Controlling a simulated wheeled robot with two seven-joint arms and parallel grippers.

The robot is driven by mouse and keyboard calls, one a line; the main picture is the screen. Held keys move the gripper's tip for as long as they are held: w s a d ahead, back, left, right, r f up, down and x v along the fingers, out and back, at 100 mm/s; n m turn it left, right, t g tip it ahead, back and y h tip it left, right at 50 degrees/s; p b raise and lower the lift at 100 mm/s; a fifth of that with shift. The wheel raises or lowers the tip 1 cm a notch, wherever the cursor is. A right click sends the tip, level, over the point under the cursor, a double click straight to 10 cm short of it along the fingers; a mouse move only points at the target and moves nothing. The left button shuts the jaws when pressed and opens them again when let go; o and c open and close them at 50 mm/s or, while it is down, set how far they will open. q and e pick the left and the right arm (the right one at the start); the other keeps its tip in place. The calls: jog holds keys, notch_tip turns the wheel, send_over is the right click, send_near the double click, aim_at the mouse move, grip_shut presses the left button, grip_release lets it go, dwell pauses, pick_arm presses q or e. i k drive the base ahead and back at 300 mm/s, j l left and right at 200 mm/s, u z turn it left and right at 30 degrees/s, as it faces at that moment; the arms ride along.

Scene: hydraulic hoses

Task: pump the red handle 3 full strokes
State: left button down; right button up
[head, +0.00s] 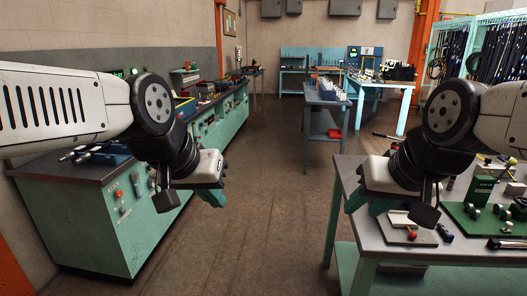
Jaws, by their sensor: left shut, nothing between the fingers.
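I cannot make out a red pump handle for certain in the head view. My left gripper (215,198) is shut and empty, above the floor just right of the left workbench. My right gripper (353,203) hangs over the left edge of the right table, and its finger gap is too unclear to read. Small red parts show: a round red knob (412,235) by a pale board on the right table, and a red item (335,134) on the lower shelf of a middle cart. Neither gripper touches them.
A long teal workbench (95,226) with buttons on its front runs along the left wall. The right table (345,183) holds a green mat (478,226) and several small tools. The brown floor (265,240) between them is clear. Hose racks stand at the far right.

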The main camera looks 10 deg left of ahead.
aim_at(203, 81)
jog(key=i+j+u, duration=0.25)
jog(key=i+j, duration=0.2)
jog(key=i+j+u, duration=0.25)
jog(key=i, duration=0.35)
jog(key=i+z, duration=0.25)
jog(key=i, duration=0.45)
jog(key=i+j+z, duration=0.1)
jog(key=i+z, duration=0.2)
jog(key=i, duration=0.4)
jog(key=i+u, duration=0.1)
jog(key=i, duration=0.9)
jog(key=i+l, duration=0.15)
jog(key=i, duration=0.9)
jog(key=i+l+u, duration=0.1)
jog(key=i+u, duration=0.25)
jog(key=i, duration=1.65)
jog(key=i+j+u, duration=0.35)
jog(key=i, duration=0.35)
jog(key=i+u, duration=0.3)
jog(key=i, duration=0.4)
